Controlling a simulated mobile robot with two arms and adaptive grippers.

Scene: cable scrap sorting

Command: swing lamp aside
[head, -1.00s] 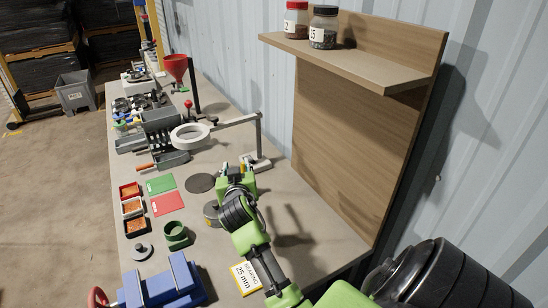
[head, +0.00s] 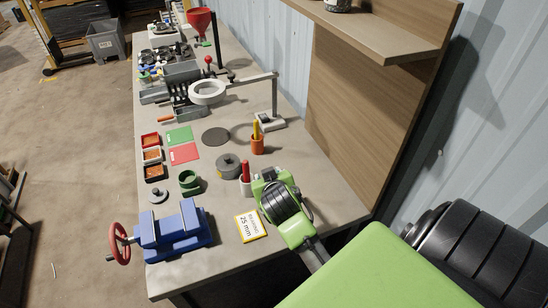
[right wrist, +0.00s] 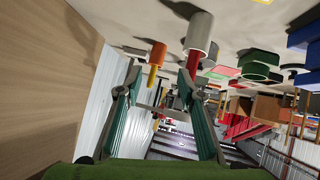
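The lamp has a white ring head (head: 207,92) on a horizontal arm, carried by a grey upright post (head: 275,97) on the bench's right side. The ring hangs over the left part of the bench, beside a grey sorting rack (head: 182,82). My right gripper (head: 268,177) is near the bench's front right, well apart from the lamp. In the right wrist view its two teal fingers (right wrist: 158,84) are spread with nothing between them. I cannot clearly make out the lamp there. My left gripper is not in view.
An orange cup (head: 257,147) with yellow tools and a grey cup with a red-handled tool (head: 246,178) stand near my right gripper. A blue vise (head: 175,230), a green ring (head: 189,182) and a grey spool (head: 228,167) stand nearby. A wooden panel (head: 365,120) borders the right.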

